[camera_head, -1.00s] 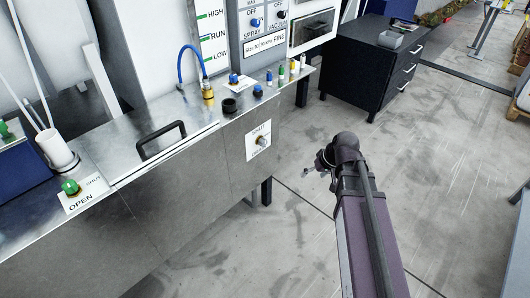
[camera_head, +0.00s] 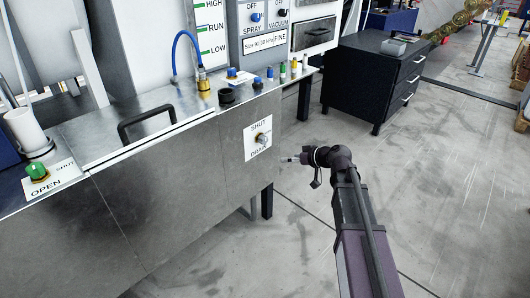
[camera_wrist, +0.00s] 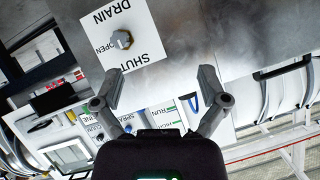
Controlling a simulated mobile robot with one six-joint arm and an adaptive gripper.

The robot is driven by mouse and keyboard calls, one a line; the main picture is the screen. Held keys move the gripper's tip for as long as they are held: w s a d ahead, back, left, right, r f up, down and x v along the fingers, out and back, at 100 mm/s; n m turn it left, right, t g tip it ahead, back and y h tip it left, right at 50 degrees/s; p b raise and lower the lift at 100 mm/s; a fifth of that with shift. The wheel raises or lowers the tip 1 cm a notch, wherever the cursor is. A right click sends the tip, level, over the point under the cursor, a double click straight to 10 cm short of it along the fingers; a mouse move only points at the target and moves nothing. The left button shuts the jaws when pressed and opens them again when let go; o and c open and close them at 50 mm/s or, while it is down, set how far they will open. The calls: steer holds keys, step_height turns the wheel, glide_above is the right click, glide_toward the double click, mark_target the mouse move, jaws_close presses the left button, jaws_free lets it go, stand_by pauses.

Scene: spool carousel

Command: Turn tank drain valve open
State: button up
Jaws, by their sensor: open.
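The tank drain valve is a small metal knob (camera_head: 262,138) on a white plate (camera_head: 251,148) marked SHUT and DRAIN, on the front face of the steel tank (camera_head: 150,200). In the wrist view the plate appears upside down, with the knob (camera_wrist: 122,40) beside the word OPEN. My gripper (camera_head: 287,160) is just right of and below the plate in the head view, apart from it. In the wrist view my gripper (camera_wrist: 160,90) has its two fingers spread wide with nothing between them. The knob lies beyond the left fingertip.
A green knob (camera_head: 37,171) on another OPEN/SHUT plate is at the left of the tank top. A black handle (camera_head: 147,122) and several coloured fittings line the top.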

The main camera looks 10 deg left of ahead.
mark_target(265, 141)
steer(key=w+f+t+y+b, duration=0.2)
steer(key=w+f+t+b, duration=0.3)
steer(key=w+b, duration=0.5)
step_height(265, 141, down, 2)
steer(key=b, duration=0.4)
steer(key=shift+w+a+y, duration=0.3)
steer(key=shift+a+y, duration=0.05)
steer(key=shift+y, duration=0.05)
steer(key=shift+w+a, duration=0.1)
steer(key=x, duration=1.3)
steer(key=shift+w+a, duration=0.15)
steer(key=shift+a, duration=0.1)
